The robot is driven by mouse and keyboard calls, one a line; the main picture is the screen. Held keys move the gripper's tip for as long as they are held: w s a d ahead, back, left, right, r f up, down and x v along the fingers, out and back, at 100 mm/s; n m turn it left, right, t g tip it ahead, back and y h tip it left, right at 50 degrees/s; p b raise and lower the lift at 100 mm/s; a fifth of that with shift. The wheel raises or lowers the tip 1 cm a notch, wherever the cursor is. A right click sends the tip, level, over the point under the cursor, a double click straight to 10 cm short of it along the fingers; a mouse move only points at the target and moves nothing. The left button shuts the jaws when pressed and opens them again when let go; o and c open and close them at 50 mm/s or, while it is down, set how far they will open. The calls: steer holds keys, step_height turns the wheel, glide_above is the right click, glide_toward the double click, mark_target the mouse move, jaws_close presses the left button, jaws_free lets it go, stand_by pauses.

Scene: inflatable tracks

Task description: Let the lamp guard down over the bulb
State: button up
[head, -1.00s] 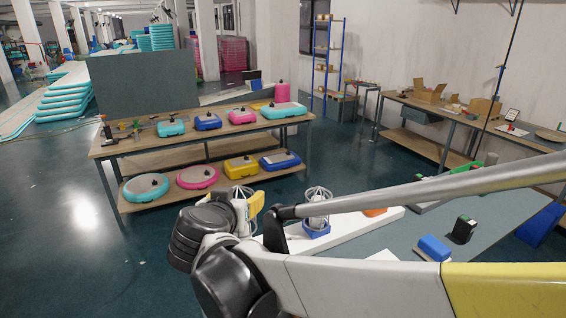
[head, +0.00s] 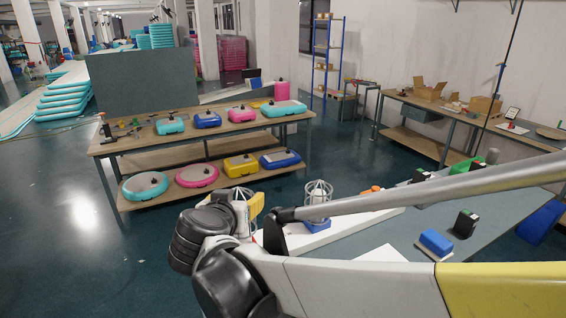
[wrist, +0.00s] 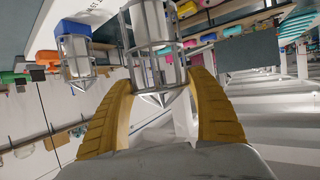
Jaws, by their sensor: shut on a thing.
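My gripper (wrist: 166,84) has its yellow fingers closed on a grey wire lamp guard (wrist: 142,68), whose pointed end faces my palm in the wrist view. A white cylindrical bulb (wrist: 150,24) shows inside the bars. I cannot tell how far down the guard sits over it, because its wide end runs out of the picture. In the head view the guard (head: 237,196) shows behind my wrist, with one yellow finger beside it. The foot of this lamp is hidden by my arm.
A second caged lamp (head: 318,194) on a blue base stands close by on the white board (head: 345,226); it also shows in the wrist view (wrist: 76,58). A blue block (head: 436,241) and a black item (head: 466,224) lie further right. A shelf table with coloured cases stands behind.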

steer(key=shift+f+b, duration=1.55)
steer(key=shift+f, duration=0.4)
steer(key=o, duration=1.3)
steer(key=shift+c, duration=0.2)
steer(key=v, duration=1.2)
